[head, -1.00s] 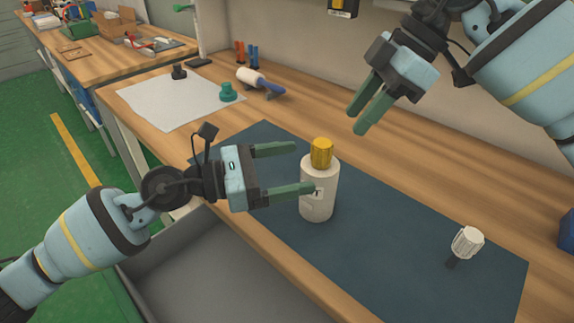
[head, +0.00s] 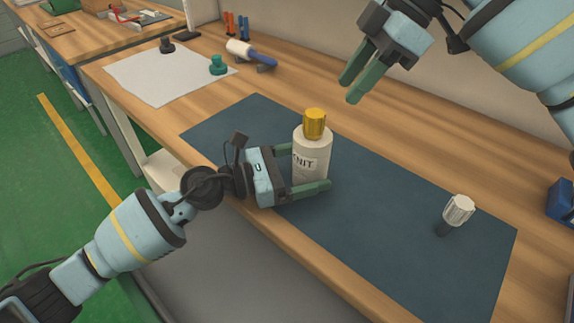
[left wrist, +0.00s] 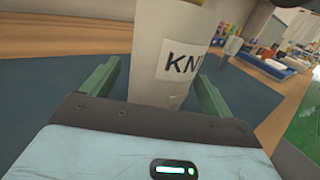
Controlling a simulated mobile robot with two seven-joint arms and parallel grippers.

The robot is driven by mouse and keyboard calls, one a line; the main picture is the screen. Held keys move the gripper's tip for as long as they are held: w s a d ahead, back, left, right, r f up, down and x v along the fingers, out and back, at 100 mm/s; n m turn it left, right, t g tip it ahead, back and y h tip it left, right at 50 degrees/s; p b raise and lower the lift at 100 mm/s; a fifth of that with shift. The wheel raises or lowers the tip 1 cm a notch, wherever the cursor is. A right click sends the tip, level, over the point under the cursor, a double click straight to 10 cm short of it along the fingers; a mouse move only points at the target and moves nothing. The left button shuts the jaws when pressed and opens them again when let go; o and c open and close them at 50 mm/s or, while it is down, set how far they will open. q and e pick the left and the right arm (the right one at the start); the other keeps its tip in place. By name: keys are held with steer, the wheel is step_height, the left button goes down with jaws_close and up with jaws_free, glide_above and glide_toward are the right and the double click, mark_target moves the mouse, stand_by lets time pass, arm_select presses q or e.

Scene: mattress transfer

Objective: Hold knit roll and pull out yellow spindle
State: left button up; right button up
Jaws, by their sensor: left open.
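The knit roll (head: 311,160), a cream cylinder with a label reading "KNIT", stands upright on the dark blue mat. The yellow spindle (head: 314,123) sticks up from its top. My left gripper (head: 306,168) is open around the roll, with one finger on its far side and one on its near side. In the left wrist view the roll (left wrist: 170,45) stands between the two green fingers, with gaps on both sides. The spindle is out of that view. My right gripper (head: 352,88) is up at the top, right of the spindle and apart from it, its fingers slightly parted and empty.
The mat (head: 390,220) covers the bench middle. A white ribbed knob on a dark stem (head: 459,210) stands on its right. A blue object (head: 561,203) is at the right edge. A white sheet (head: 150,78), a green piece (head: 217,65) and a blue-handled roller (head: 250,53) lie at the back left.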

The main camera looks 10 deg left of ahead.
arm_select(q)
steer(key=shift+x, duration=1.35)
